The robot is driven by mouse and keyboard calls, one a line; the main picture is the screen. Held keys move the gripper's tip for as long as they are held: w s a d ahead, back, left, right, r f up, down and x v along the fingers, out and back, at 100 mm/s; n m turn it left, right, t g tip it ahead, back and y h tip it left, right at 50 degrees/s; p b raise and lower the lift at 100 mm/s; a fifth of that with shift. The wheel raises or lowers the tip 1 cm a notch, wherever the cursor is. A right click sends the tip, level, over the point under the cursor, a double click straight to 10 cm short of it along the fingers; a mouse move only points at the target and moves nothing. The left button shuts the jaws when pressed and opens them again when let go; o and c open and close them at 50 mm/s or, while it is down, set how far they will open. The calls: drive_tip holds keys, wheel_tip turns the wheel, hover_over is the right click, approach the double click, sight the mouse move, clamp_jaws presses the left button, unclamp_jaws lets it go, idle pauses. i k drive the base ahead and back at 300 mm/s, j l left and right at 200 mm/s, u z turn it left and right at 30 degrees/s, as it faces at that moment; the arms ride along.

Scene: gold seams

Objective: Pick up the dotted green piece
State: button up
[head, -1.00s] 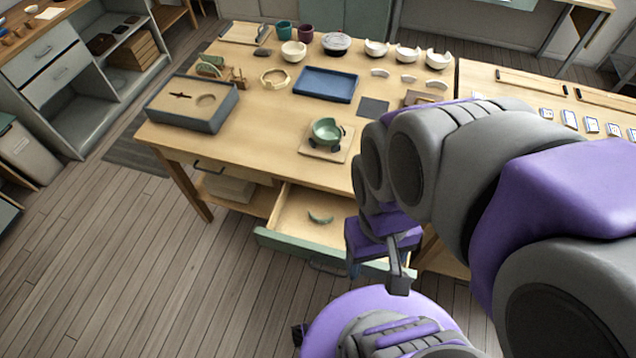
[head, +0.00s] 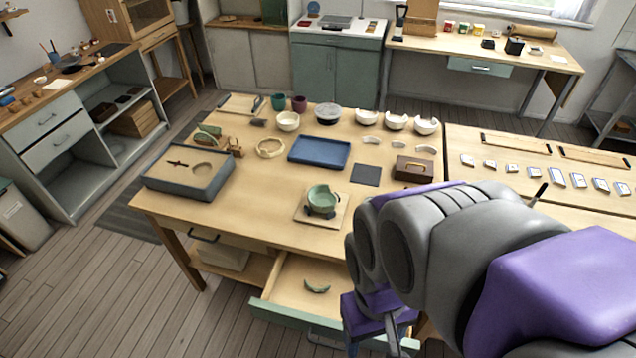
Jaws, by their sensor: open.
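A small curved green piece (head: 317,287) lies in the open drawer (head: 283,282) at the front of the wooden table. Its dots are too small to make out. A green bowl (head: 322,199) with a gap in its front side stands on a square board (head: 335,216) on the table above the drawer. My gripper (head: 392,338) is at the bottom of the view, right of the piece and apart from it. It is open, appears empty, and its lower end is cut off by the frame.
A grey sand tray (head: 215,183), a blue tray (head: 320,163) and several white broken bowls (head: 397,121) stand on the table. The drawer's green front (head: 280,316) sticks out towards me. The floor left of the drawer is clear.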

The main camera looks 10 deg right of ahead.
sight(314, 289)
drive_tip(key=i+j, duration=0.1)
drive_tip(key=j, duration=0.35)
drive_tip(key=i+j, duration=0.1)
drive_tip(key=j, duration=0.3)
drive_tip(key=i+j, duration=0.15)
drive_tip(key=j, duration=0.3)
drive_tip(key=j+z, duration=0.2)
drive_tip(key=z, duration=0.25)
drive_tip(key=j+z, duration=0.25)
drive_tip(key=z, duration=0.2)
drive_tip(key=j+z, duration=0.25)
drive_tip(key=z, duration=1)
